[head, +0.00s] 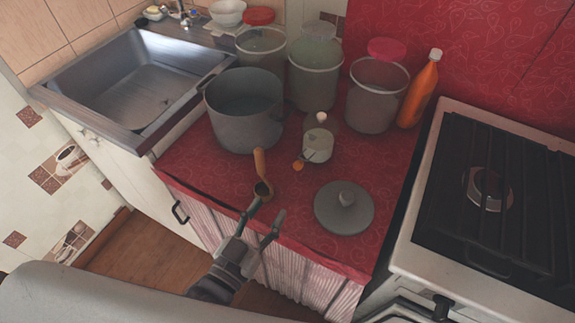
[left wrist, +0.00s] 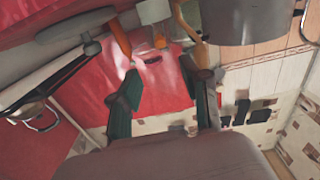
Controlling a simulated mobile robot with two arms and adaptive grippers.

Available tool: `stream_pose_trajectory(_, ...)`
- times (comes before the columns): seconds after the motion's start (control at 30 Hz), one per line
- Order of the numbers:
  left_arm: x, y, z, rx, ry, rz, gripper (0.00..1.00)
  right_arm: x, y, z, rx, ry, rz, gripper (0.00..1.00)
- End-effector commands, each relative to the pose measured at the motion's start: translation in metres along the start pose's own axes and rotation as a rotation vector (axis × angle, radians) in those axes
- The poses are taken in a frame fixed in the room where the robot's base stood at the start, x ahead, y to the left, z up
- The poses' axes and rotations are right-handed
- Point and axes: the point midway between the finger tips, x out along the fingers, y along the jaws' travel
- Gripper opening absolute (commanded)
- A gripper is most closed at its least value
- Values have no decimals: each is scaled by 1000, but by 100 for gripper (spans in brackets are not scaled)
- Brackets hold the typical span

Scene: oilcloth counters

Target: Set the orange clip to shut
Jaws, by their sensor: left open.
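A small orange thing, which I take to be the orange clip (head: 298,165), lies on the red counter just left of a small pale mug-like container (head: 318,147). It is too small to tell whether it is open or shut, and I cannot make it out in the left wrist view. My left gripper (head: 267,209) is open and empty at the counter's front edge, nearer than the clip and to its left, apart from it. Its two spread fingers also show in the left wrist view (left wrist: 165,82). My right gripper is not in view.
A grey lid (head: 343,208) lies to the right, a big pot (head: 244,115) stands behind left. Several clear bins and an orange bottle (head: 420,92) line the back. The stove (head: 430,240) is at right, the sink at left.

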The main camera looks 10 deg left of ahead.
Motion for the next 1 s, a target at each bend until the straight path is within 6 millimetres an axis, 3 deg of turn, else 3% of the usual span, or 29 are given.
stream_pose_trajectory(0.3,69,0,-3,1,4,0,47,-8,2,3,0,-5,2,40)
stream_pose_trajectory(0.5,102,0,-1,0,2,0,47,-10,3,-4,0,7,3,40)
stream_pose_trajectory(0.7,118,0,0,0,0,0,47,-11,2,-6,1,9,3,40)
stream_pose_trajectory(1.0,120,0,0,0,-1,0,47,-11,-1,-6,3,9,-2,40)
